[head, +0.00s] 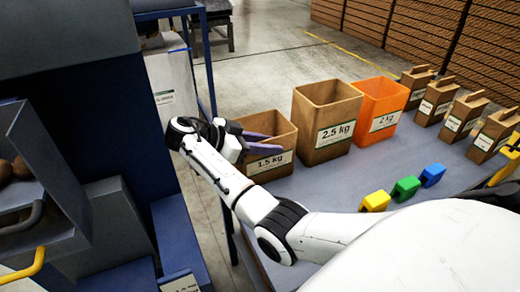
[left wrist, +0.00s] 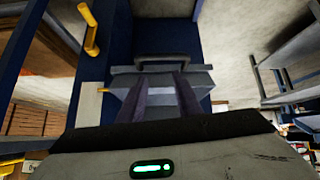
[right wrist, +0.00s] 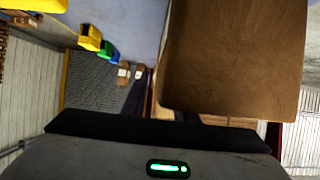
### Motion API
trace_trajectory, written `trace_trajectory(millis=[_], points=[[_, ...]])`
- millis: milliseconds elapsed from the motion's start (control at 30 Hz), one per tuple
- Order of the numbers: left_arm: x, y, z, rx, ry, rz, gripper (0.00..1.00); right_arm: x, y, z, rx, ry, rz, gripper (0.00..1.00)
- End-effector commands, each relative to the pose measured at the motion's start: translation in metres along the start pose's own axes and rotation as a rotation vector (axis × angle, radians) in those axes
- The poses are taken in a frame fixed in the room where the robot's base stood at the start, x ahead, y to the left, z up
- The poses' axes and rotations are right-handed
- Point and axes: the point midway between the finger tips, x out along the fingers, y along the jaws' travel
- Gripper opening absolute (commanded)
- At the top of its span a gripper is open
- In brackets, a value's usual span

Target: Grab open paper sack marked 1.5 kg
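The open brown paper sack marked 1.5 kg (head: 279,162) stands upright on the grey table at the left of the row in the head view. My right gripper (head: 274,143) is at its rim, fingers apart. One purple finger appears over the opening and the other outside the labelled front wall. In the right wrist view a large brown sack wall (right wrist: 235,55) hides most of one finger; the other finger shows at its left. My left gripper (left wrist: 165,85) shows in the left wrist view with fingers apart and empty, above a grey surface with a dark handle.
A 2.5 kg brown sack (head: 323,110) and an orange 2 kg container (head: 386,100) stand to its right. Several small handled bags (head: 436,103) line the right side. Yellow, green and blue blocks (head: 405,188) lie in front. A blue machine frame (head: 207,60) rises at the left.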

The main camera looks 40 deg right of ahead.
Motion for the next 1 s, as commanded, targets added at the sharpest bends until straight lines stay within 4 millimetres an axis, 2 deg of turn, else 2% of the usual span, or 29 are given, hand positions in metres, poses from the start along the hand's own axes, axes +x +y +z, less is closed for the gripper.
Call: trace_trajectory(millis=[100, 300, 467, 867, 1000], points=[[0.0, 0.0, -0.002, 0.0, 0.003, 0.0, 0.31, 0.007, 0.0, 0.0, 0.0, 0.0, 0.001, 0.27], [0.0, 0.0, -0.003, 0.0, 0.006, 0.0, 0.31, 0.008, 0.0, 0.0, 0.0, -0.001, 0.001, 0.27], [0.001, -0.001, -0.005, 0.001, 0.008, -0.001, 0.31, 0.007, 0.0, 0.0, 0.001, -0.001, 0.0, 0.0], [0.001, -0.001, -0.005, 0.001, 0.008, -0.001, 0.31, 0.006, 0.0, -0.001, 0.002, -0.001, 0.0, 0.0], [0.003, -0.001, -0.003, 0.001, 0.008, -0.001, 0.31, 0.0, -0.001, -0.013, 0.006, -0.003, -0.003, 0.0]])
